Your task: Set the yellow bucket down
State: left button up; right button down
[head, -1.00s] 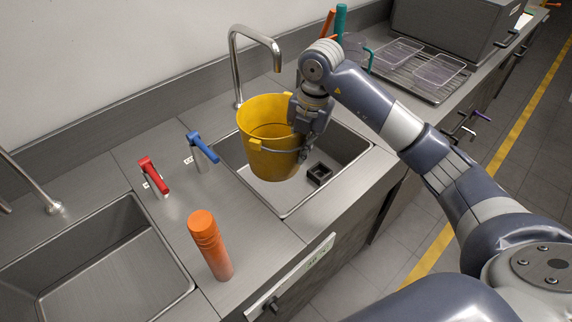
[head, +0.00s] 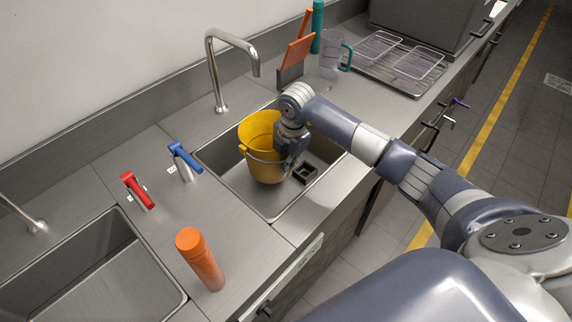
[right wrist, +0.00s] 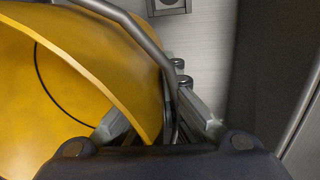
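The yellow bucket (head: 259,140) is upright or slightly tilted inside the right-hand sink basin (head: 232,182), its lower part below the counter rim. I cannot tell whether its base touches the basin floor. My right gripper (head: 287,160) is at the bucket's right side. In the right wrist view my right gripper (right wrist: 160,118) has one finger inside the bucket (right wrist: 60,85) and one outside, shut on its wall near the rim. A grey metal handle (right wrist: 125,22) curves past the fingers. My left gripper is out of view.
A dark square drain piece (head: 305,173) lies on the basin floor, right of the bucket. A tall faucet (head: 215,75) stands behind. Blue (head: 184,158) and red (head: 137,190) levers and an orange bottle (head: 200,259) stand left. A clear jug (head: 331,62) stands behind right.

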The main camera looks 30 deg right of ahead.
jog(key=shift+f, duration=0.65)
jog(key=shift+f, duration=0.15)
jog(key=shift+f+b, duration=0.35)
jog(key=shift+f, duration=0.1)
jog(key=c, duration=1.8)
grip_release()
